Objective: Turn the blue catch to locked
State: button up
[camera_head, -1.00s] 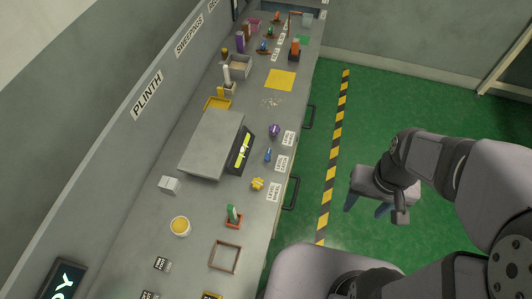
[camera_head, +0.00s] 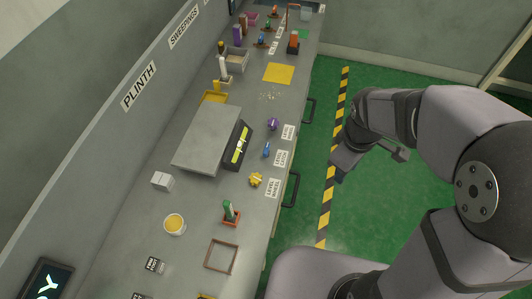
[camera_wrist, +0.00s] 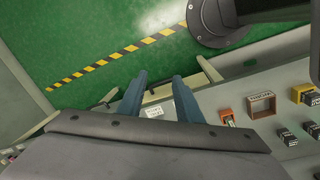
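The blue catch (camera_head: 266,149) is a small blue lever on the grey bench top, near the bench's right edge in the head view. A white label (camera_head: 281,158) lies beside it; its print is too small to read surely. My gripper (camera_head: 340,172) is out over the green floor, right of the bench and apart from the catch. In the wrist view my gripper (camera_wrist: 160,94) shows two blue-grey fingers spread apart with nothing between them. The catch cannot be made out in the wrist view.
A purple knob (camera_head: 273,124) and a yellow wheel (camera_head: 256,180) sit on either side of the catch. A grey box (camera_head: 207,138) with a yellow-green gauge stands to the left. Handles (camera_head: 291,189) stick out from the bench front. The floor beside it is clear.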

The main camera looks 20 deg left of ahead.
jog(key=w+a+f+n+t+b, duration=0.1)
jog(key=w+a+f+n+b, duration=0.2)
jog(key=w+a+f+n, duration=0.3)
jog(key=n+t+b, duration=0.2)
jog(key=n+b, duration=0.6)
jog(key=n, duration=1)
send_near(266, 148)
jog(key=shift+y, duration=0.4)
jog(key=shift+d+x, duration=0.2)
jog(key=shift+x, duration=1.85)
jog(key=shift+d+x, duration=0.25)
jog(key=shift+x, duration=1.75)
grip_shut()
